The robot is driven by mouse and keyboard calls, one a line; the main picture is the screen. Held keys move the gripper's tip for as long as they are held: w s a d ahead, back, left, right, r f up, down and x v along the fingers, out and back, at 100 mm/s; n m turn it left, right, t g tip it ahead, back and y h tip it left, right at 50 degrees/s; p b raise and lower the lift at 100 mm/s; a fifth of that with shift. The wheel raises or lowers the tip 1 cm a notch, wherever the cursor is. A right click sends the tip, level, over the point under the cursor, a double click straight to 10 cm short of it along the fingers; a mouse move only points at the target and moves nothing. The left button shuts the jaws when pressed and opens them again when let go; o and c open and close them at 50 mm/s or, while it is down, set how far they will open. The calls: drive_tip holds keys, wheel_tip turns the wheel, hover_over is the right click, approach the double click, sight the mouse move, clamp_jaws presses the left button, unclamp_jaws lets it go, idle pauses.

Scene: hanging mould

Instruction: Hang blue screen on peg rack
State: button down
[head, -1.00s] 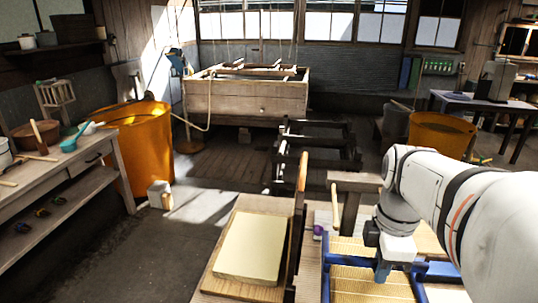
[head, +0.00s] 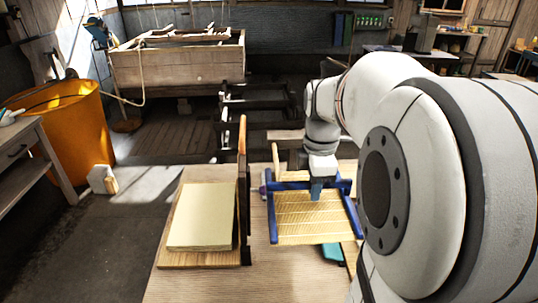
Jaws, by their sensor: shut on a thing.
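The blue screen (head: 308,222) has a blue frame around a yellow slatted mesh. It is right of centre in the head view, over the wooden table. My gripper (head: 317,188) is shut on the blue bar at its far edge. The fingertips partly cover that bar. I cannot tell whether the screen touches the table or is just above it. No peg rack can be picked out with certainty; a dark slatted wooden frame (head: 262,98) stands beyond the table.
A pale stack on a wooden board (head: 203,215) lies left of the screen, with an upright dark wooden panel (head: 243,190) between them. A teal object (head: 332,252) shows under the screen's near edge. An orange tub (head: 75,120) stands left.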

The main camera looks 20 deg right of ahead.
sight(306, 175)
drive_tip(key=shift+w+d+p, duration=0.45)
drive_tip(key=shift+w, duration=1.05)
drive_tip(key=shift+w+d+p, duration=0.4)
drive_tip(key=shift+w, duration=1.15)
drive_tip(key=shift+w+d+p, duration=0.45)
drive_tip(key=shift+w, duration=1.05)
drive_tip(key=shift+f+b, duration=0.5)
drive_tip(key=shift+f, duration=0.2)
drive_tip(key=c, duration=1.4)
unclamp_jaws()
wheel_tip(306, 175, up, 8)
drive_tip(key=shift+d+f, duration=0.1)
drive_tip(key=shift+f, duration=0.05)
